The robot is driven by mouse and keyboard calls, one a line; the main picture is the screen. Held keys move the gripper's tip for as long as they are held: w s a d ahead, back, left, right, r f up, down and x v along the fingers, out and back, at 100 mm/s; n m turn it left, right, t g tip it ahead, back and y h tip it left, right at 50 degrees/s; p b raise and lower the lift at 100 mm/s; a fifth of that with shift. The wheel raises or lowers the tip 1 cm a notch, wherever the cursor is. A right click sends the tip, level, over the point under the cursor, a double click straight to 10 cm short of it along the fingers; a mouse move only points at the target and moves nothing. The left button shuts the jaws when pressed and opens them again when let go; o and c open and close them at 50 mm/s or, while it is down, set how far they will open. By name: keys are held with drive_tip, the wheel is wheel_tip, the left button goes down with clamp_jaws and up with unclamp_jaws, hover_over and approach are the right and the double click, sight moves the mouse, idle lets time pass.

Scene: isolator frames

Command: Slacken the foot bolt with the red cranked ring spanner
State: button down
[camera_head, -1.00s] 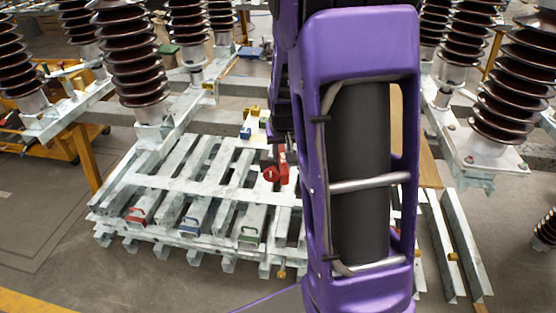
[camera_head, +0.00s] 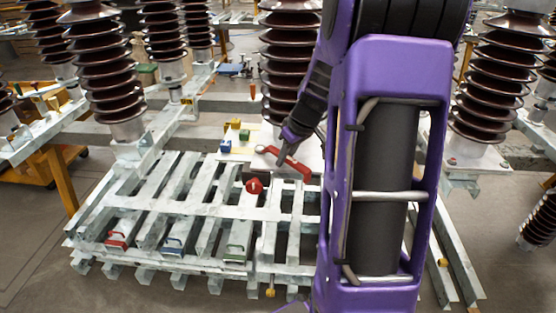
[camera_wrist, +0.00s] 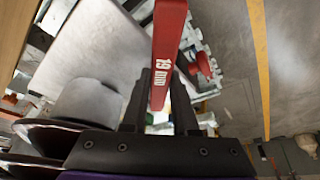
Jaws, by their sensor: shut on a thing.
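The red cranked ring spanner (camera_head: 297,167) is in my gripper (camera_head: 283,160), above or against the pale plate at the foot of the middle insulator. Its ring end points left in the head view and its red handle end points right. In the wrist view the red spanner (camera_wrist: 169,45), marked 19 mm, runs up between the two dark fingers of my gripper (camera_wrist: 160,100), which are shut on it. I cannot make out the foot bolt, nor whether the ring is around a bolt head.
A red round object (camera_head: 254,186) is just in front of the plate. Yellow (camera_head: 232,124) and blue (camera_head: 226,146) blocks stand left of the spanner. A galvanised steel frame (camera_head: 150,208) with handled boxes lies in front. Brown ribbed insulators (camera_head: 101,65) stand around.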

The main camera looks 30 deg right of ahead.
drive_tip(key=shift+w+d+n+y, duration=0.2)
drive_tip(key=shift+d+n, duration=0.35)
drive_tip(key=shift+n, duration=0.05)
drive_tip(key=shift+w+d+n+y, duration=0.2)
drive_tip(key=shift+d+n, duration=0.3)
drive_tip(key=shift+n, duration=0.1)
drive_tip(key=shift+r+p, duration=0.65)
drive_tip(key=shift+r, duration=0.5)
drive_tip(key=shift+a, duration=0.1)
